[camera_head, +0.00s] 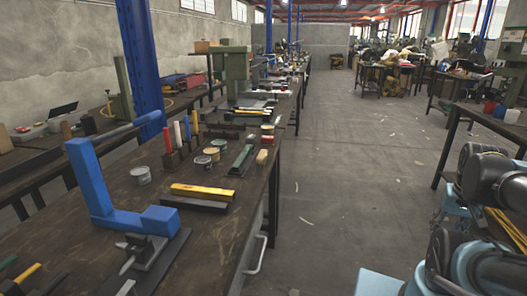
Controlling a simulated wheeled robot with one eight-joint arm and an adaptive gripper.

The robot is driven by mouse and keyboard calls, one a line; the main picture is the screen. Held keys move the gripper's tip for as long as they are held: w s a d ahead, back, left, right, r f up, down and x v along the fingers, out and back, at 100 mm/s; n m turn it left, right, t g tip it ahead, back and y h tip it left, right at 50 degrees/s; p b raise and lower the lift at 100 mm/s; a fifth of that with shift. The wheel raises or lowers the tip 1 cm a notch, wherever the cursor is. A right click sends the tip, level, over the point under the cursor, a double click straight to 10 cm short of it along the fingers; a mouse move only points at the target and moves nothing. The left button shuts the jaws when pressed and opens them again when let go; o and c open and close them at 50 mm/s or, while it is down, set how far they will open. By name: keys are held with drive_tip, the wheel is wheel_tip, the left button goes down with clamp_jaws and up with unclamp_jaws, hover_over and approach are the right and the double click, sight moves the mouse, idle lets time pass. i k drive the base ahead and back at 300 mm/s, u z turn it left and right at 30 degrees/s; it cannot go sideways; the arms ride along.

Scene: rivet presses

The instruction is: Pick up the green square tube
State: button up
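A dull green, long narrow piece (242,157) lies on the near workbench, toward its right edge. It looks like the green square tube, but it is too small to be sure of its section. It lies on or against a darker piece. Part of my arm shows at the lower right, over the aisle and apart from the bench. My gripper is not in view.
The near workbench (75,224) also holds a blue press (94,190), a yellow bar (203,192) on a dark block, a tan piece (262,157), several small cans (202,163) and upright coloured-handled tools (178,134). The floor aisle (340,180) right of it is clear.

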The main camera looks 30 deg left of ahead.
sight(245, 155)
drive_tip(key=u, duration=1.8)
